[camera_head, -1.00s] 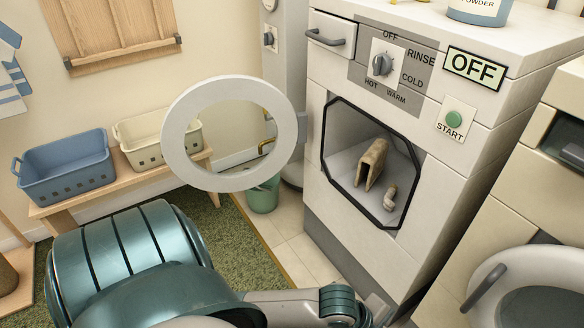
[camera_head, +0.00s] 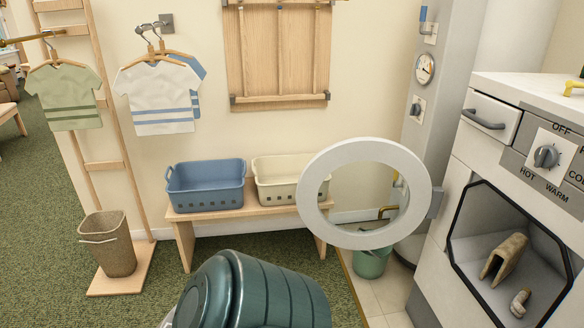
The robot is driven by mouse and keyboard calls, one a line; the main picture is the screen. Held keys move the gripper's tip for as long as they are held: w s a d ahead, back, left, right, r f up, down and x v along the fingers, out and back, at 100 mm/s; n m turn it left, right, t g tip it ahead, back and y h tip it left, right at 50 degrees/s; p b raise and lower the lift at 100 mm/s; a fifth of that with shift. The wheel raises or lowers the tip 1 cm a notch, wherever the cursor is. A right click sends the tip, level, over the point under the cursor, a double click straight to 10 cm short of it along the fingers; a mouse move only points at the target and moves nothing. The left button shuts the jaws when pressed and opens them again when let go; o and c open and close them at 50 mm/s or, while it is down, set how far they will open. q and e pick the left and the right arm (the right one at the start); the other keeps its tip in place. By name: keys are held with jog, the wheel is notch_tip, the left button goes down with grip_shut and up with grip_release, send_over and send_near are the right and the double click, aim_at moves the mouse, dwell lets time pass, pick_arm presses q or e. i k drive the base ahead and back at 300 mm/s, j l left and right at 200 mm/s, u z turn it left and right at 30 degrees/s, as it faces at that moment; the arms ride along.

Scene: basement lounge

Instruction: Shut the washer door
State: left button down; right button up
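The washer (camera_head: 463,151) stands at the right, partly cut off by the picture edge. Its round white ring door (camera_head: 325,167) is swung wide open to the left, hinged at the left side of the opening. The dark-framed opening (camera_head: 452,236) shows a folded brown cloth-like item (camera_head: 505,257) and a small beige item (camera_head: 520,302) inside. A teal arm part of mine is at the bottom centre, below and left of the door, apart from it in the picture.
A wooden bench (camera_head: 187,243) against the wall holds a blue basket (camera_head: 206,186) and a cream basket (camera_head: 274,181). A green bucket (camera_head: 370,264) stands on the floor behind the door. A wicker bin (camera_head: 108,245) and hanging shirts are at the left. Open carpet lies at lower left.

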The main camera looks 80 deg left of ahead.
aim_at(425, 200)
jog(key=u, duration=1.7)
jog(key=i+j, duration=0.25)
jog(key=j, duration=0.15)
jog(key=i+j, duration=0.2)
jog(key=j, duration=0.2)
jog(key=i+j, duration=0.25)
jog(key=j, duration=0.15)
jog(key=i+j, duration=0.25)
jog(key=j, duration=0.15)
